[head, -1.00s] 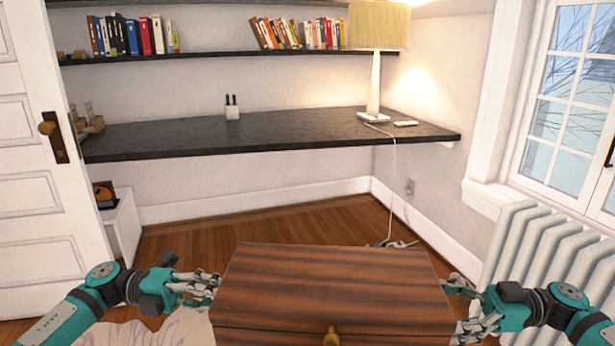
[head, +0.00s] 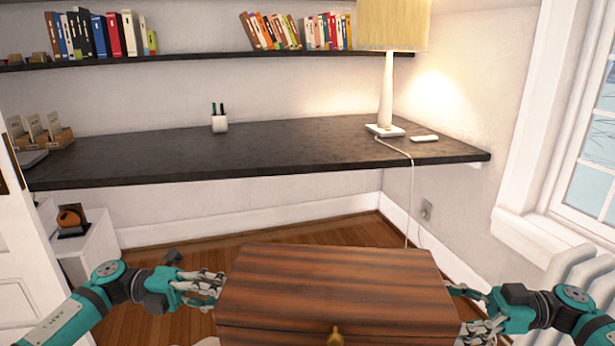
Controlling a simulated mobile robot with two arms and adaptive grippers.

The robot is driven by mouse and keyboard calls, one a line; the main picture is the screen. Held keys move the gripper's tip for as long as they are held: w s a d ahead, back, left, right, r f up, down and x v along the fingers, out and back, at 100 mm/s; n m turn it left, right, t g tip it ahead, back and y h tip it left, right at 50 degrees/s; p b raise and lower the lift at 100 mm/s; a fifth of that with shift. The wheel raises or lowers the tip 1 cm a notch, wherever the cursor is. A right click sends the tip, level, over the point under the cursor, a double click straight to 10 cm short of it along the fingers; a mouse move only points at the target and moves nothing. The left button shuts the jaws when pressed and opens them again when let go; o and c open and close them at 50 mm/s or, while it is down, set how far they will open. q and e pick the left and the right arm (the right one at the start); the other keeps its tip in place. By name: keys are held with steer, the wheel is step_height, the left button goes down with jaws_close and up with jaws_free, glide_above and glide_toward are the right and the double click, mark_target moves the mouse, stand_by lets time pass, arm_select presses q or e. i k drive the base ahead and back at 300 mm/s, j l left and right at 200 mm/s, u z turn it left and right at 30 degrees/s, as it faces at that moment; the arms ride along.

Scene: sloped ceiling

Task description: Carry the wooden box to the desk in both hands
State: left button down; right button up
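The wooden box (head: 330,285) is dark striped wood with a brass knob on its near side. It is held level in front of me at the bottom middle of the head view. My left gripper (head: 212,288) is against its left side and my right gripper (head: 470,312) is against its right side. The box hides parts of the fingers. The desk (head: 270,150) is a black wall-mounted top beyond the box. Floor shows between the box and the desk.
On the desk stand a lamp (head: 387,95) with a cord, a white pen cup (head: 219,122), a small white item (head: 424,138) and a wooden organiser (head: 45,138). The desk's middle front is clear. A white door (head: 25,260) is at left and a radiator (head: 572,275) at right.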

mark_target(261, 145)
steer(key=i, duration=0.95)
steer(key=i+u, duration=0.1)
steer(key=i, duration=0.9)
